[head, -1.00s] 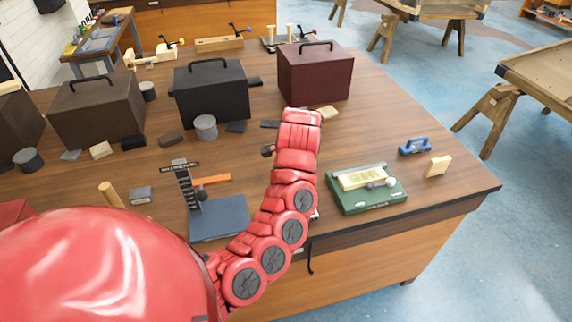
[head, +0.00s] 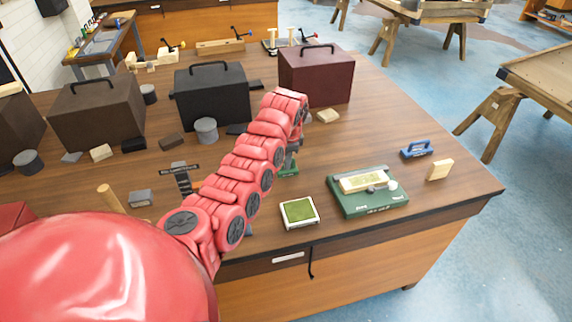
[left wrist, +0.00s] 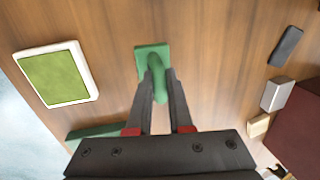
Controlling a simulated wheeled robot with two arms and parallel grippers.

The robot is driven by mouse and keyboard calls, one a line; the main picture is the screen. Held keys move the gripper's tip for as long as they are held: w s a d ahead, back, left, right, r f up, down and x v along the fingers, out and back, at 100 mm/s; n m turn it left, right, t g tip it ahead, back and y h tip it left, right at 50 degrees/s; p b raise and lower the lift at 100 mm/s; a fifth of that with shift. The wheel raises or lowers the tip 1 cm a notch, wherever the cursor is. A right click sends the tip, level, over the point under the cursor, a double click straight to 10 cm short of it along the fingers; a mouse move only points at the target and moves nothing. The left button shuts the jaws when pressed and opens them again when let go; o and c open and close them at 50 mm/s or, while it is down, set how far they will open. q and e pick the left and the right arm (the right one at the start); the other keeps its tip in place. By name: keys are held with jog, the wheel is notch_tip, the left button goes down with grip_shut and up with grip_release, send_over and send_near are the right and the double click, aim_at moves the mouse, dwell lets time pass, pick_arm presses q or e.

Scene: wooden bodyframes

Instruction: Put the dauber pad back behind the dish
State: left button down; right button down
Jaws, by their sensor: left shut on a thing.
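The dauber pad, a green block with an upright handle, is in my left gripper (head: 291,152). Its green base (head: 289,169) shows just below the gripper in the head view, and the pad (left wrist: 153,52) shows in the left wrist view with its handle between the fingertips. The left gripper (left wrist: 158,82) is shut on that handle. The dish (head: 299,212), a white square tray with a green surface, lies near the table's front edge; it also shows in the left wrist view (left wrist: 93,62). The pad is behind the dish, apart from it. I cannot tell whether its base touches the table.
A green base with a pale stone (head: 366,203) stands right of the dish. Beyond it are a blue handled block (head: 416,149) and a pale wood block (head: 440,169). A maroon toolbox (head: 316,76) stands farther back. The tabletop around the dish is mostly clear.

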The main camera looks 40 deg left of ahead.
aim_at(288, 171)
pick_arm(q)
jog(key=shift+w+a+r, duration=0.1)
jog(key=shift+w+r, duration=0.05)
notch_tip(288, 171, down, 4)
jog(key=shift+a+r+p, duration=0.15)
jog(key=shift+r+p, duration=0.1)
jog(key=shift+p, duration=1)
jog(key=shift+w+f, duration=0.1)
jog(key=shift+f, duration=0.15)
jog(key=c, duration=0.8)
grip_release()
jog(key=shift+r, duration=0.1)
jog(key=shift+s+d+r+b, duration=0.3)
jog(key=shift+r+b, duration=0.35)
jog(key=shift+r, duration=1.35)
jog(key=shift+s+d+r+b, duration=0.25)
jog(key=shift+r+b, duration=0.45)
jog(key=shift+r, duration=1.25)
jog(key=shift+s+d+r+b, duration=0.3)
jog(key=shift+r+b, duration=0.35)
jog(key=shift+r, duration=1.35)
